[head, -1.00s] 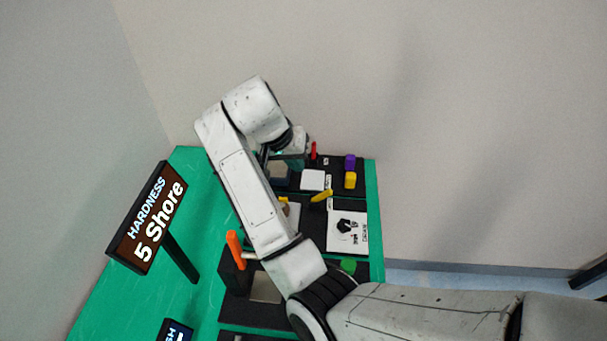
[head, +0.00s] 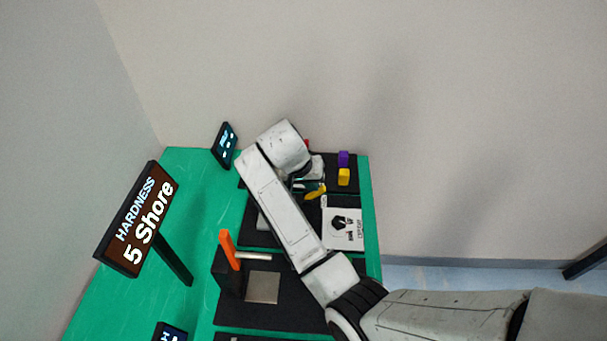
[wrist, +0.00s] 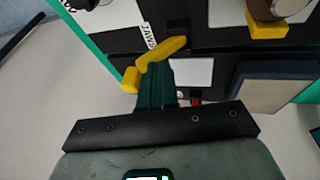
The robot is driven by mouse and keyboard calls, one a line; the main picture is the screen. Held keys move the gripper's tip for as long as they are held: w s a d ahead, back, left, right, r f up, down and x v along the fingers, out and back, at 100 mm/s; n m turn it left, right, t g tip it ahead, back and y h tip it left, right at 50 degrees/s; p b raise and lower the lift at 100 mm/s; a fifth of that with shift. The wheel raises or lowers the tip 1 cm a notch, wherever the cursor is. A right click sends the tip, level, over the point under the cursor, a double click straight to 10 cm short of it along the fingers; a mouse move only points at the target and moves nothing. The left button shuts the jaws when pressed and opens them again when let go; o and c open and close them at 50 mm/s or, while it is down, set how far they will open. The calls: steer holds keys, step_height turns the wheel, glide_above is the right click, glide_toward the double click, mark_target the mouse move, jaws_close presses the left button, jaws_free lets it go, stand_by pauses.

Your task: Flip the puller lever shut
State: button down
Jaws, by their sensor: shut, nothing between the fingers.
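A yellow lever (wrist: 163,52), apparently the puller lever, lies slanted beside a white JAWS label in the wrist view. In the head view the lever (head: 316,192) shows just below my wrist. My gripper (wrist: 157,72) has its dark fingers shut and empty, with their tips overlapping the near side of the lever in the picture. I cannot tell whether they touch it. In the head view my arm hides most of the gripper and the lever's base.
An orange lever (head: 229,250) stands on the nearer station beside a HARDNESS sign (head: 137,220). A purple block (head: 343,158) and a yellow block (head: 344,177) sit at the back right. A white CURRENT panel (head: 343,229) with a black knob lies to the right.

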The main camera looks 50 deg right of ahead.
steer(key=shift+s+d+f, duration=0.1)
steer(key=shift+s+d, duration=0.05)
steer(key=shift+s+d+f+t+y+p, duration=0.3)
steer(key=shift+s+f+t+y+p, duration=0.1)
steer(key=shift+s+t+p, duration=0.2)
steer(key=shift+f, duration=0.15)
steer(key=shift+s+f, duration=0.1)
steer(key=shift+w+a, duration=0.3)
steer(key=shift+w, duration=0.2)
steer(key=shift+w+r, duration=0.2)
steer(key=shift+r, duration=0.1)
steer(key=w+p+v, duration=0.1)
steer(key=w+v, duration=0.1)
steer(key=v, duration=1.1)
steer(key=shift+a+r+p, duration=0.2)
steer(key=shift+r+p, duration=0.05)
steer(key=shift+p, duration=0.05)
